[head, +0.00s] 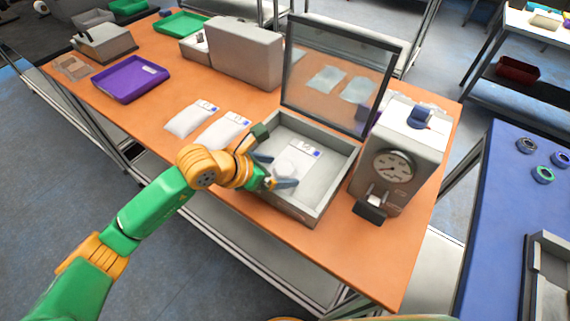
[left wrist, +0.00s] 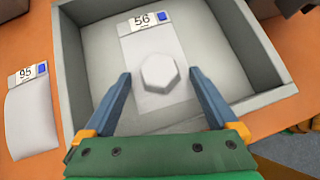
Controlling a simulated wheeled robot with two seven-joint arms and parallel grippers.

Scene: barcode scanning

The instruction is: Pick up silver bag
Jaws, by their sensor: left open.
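A pale silver-white bag (head: 300,160) lies flat in an open grey box on the orange table. In the left wrist view the bag (left wrist: 152,50) has a label reading 56 at its far end and a hexagonal bulge in its middle. My left gripper (head: 279,172) is over the near side of the box. In the left wrist view, its blue fingers (left wrist: 160,74) are spread on either side of the bulge with nothing held between them. Whether the fingers touch the bag is unclear. My right gripper is not in view.
The grey box (head: 335,188) has raised walls and an upright clear lid (head: 337,75). A dial machine (head: 398,155) stands to its right. Two more labelled bags (head: 191,119) (head: 223,130) lie left of it. A purple tray (head: 130,80) is farther left.

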